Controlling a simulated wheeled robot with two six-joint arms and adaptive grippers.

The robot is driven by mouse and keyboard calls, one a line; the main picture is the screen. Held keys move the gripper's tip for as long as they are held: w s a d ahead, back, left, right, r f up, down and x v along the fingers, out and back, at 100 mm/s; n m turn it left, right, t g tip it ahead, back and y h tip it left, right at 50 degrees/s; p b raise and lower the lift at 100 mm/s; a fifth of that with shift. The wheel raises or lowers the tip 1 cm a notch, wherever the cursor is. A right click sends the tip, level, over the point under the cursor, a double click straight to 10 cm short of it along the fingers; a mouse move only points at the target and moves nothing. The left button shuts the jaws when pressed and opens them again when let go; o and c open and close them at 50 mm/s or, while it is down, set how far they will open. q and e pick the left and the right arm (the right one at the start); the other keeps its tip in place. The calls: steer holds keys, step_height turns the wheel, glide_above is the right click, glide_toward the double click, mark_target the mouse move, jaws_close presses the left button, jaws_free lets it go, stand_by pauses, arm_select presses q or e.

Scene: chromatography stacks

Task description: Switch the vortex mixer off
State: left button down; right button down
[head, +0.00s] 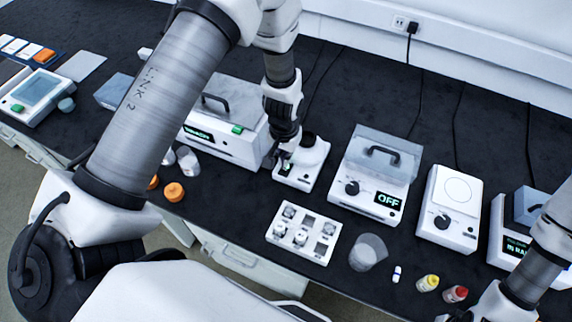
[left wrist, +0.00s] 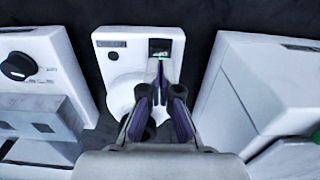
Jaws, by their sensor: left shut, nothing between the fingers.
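The vortex mixer (head: 313,153) is a small white device with a round head, standing on the dark bench near the middle of the head view. In the left wrist view the mixer (left wrist: 112,65) fills the middle, with a small dark panel showing green (left wrist: 160,46) at its upper right. My left gripper (head: 285,155) points down over the mixer; its fingers are closed together and empty. In the wrist view its fingertips (left wrist: 159,72) are just by the green-marked panel and hide part of it. Contact cannot be told. My right gripper is out of view.
A lidded box device reading OFF (head: 387,200) and a white dial device (head: 450,205) stand right of the mixer. A larger lidded machine (head: 220,145) is close on its left. A white block with wells (head: 303,234) and a clear cup (head: 368,252) lie in front.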

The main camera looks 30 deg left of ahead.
mark_target(285, 169)
arm_select(q)
steer(key=shift+f+b, duration=0.85)
steer(key=shift+f, duration=0.6)
stand_by(0.5)
step_height(285, 169, up, 7)
steer(key=p, duration=0.5)
steer(key=shift+p, duration=0.4)
